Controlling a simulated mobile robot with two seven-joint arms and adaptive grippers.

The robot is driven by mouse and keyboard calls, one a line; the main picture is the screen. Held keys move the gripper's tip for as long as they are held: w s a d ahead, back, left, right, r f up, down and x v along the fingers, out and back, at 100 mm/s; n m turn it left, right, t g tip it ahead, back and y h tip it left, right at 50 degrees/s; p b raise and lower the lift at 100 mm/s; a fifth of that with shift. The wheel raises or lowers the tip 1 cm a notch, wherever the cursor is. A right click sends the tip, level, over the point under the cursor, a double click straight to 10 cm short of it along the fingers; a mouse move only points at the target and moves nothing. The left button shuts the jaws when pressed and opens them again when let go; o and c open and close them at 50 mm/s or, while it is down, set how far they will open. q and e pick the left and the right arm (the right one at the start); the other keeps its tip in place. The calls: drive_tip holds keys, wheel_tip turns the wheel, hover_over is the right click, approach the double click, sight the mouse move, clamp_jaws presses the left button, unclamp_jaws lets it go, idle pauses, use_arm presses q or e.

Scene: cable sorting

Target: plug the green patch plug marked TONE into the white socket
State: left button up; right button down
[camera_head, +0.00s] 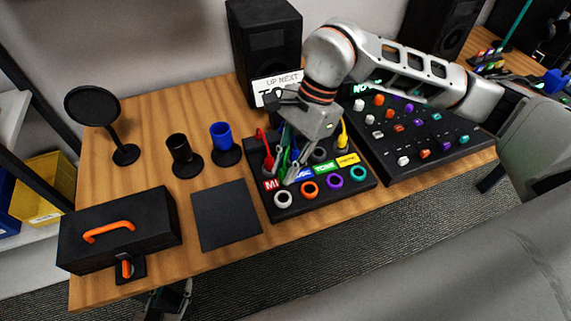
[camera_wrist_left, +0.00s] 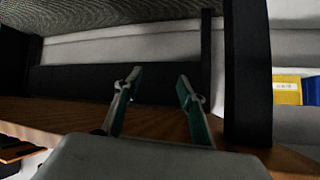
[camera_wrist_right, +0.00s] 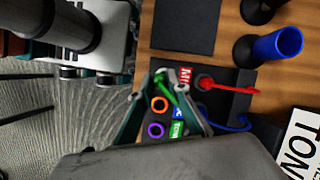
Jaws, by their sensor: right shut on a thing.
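The white socket (camera_head: 283,198) is the leftmost ring in the front row of the black patch board (camera_head: 313,203). Its ring and dark hole show in the head view. My right gripper (camera_head: 289,177) points down over the board, just behind and above this socket. It is shut on the green plug (camera_wrist_right: 163,82), which shows between its fingertips in the right wrist view. The green TONE label (camera_head: 324,167) is on the board. My left gripper (camera_wrist_left: 158,76) is open and empty, below the table's front edge.
Orange (camera_head: 310,189), purple (camera_head: 335,181) and teal (camera_head: 358,173) sockets stand right of the white one. A red plug (camera_head: 262,136) and a yellow plug (camera_head: 343,135) stand at the board's back. A mixer (camera_head: 408,165) is to the right; a dark mat (camera_head: 226,215) lies left.

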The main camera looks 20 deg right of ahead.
drive_tip(key=shift+a+m, duration=0.2)
drive_tip(key=shift+m, duration=0.2)
drive_tip(key=shift+f+b, duration=0.3)
drive_tip(key=shift+f, duration=0.2)
drive_tip(key=shift+f+b, duration=0.75)
drive_tip(key=shift+f, duration=1.05)
use_arm(q)
drive_tip(key=shift+w+a+f, duration=0.3)
drive_tip(key=shift+w+f, duration=0.1)
drive_tip(key=shift+f, duration=0.25)
drive_tip(key=shift+s+d+f, duration=0.1)
drive_tip(key=shift+s+f, duration=0.2)
drive_tip(key=shift+s, duration=0.05)
use_arm(e)
drive_tip(key=shift+f, duration=0.15)
use_arm(q)
drive_tip(key=shift+f+b, duration=0.1)
drive_tip(key=shift+b, duration=0.25)
use_arm(e)
drive_tip(key=shift+f, duration=0.2)
use_arm(q)
drive_tip(key=shift+w+r, duration=0.2)
drive_tip(key=shift+w, duration=0.05)
